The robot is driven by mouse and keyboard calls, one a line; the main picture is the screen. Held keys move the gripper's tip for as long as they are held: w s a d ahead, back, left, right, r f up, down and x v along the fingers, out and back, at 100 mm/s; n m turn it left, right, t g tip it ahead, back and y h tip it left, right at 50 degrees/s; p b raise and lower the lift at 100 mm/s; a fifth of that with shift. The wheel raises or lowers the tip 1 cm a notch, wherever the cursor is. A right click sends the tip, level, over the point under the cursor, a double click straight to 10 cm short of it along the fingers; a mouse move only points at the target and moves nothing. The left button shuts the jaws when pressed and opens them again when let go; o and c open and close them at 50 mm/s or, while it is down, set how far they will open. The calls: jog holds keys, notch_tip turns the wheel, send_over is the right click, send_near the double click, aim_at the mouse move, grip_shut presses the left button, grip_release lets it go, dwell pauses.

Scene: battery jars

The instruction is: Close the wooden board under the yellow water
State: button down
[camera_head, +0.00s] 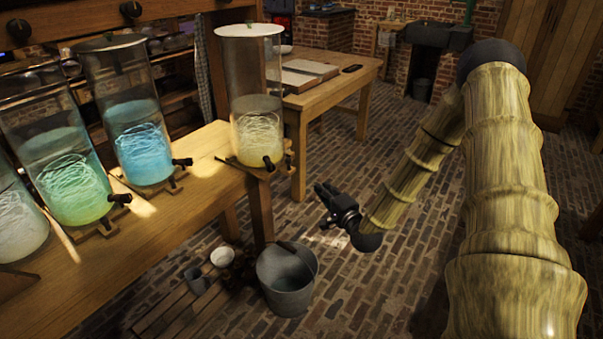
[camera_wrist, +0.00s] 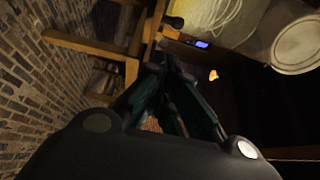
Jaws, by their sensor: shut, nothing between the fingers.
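The glass jar of yellow water (camera_head: 258,135) stands at the right end of the wooden bench, with a dark tap low on its front. A small wooden board (camera_head: 262,173) lies under it and juts past the bench edge. How far it is pulled out is hard to tell. My gripper (camera_head: 325,192) is shut and empty, in the air to the right of the jar and lower, apart from the board. In the wrist view, the closed fingers (camera_wrist: 166,72) show in the middle, with part of the yellow jar (camera_wrist: 215,14) at the top right.
Jars of blue (camera_head: 143,150) and green (camera_head: 75,190) water stand left along the bench (camera_head: 180,225). A metal bucket (camera_head: 287,285) stands on the brick floor below. A second table (camera_head: 345,85) is behind. Open floor surrounds my gripper.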

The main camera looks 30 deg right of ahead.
jog(key=w+r, duration=0.1)
jog(key=w, duration=1.2)
jog(key=shift+r+m+t, duration=0.2)
jog(key=shift+m+t, duration=0.1)
jog(key=shift+a, duration=0.1)
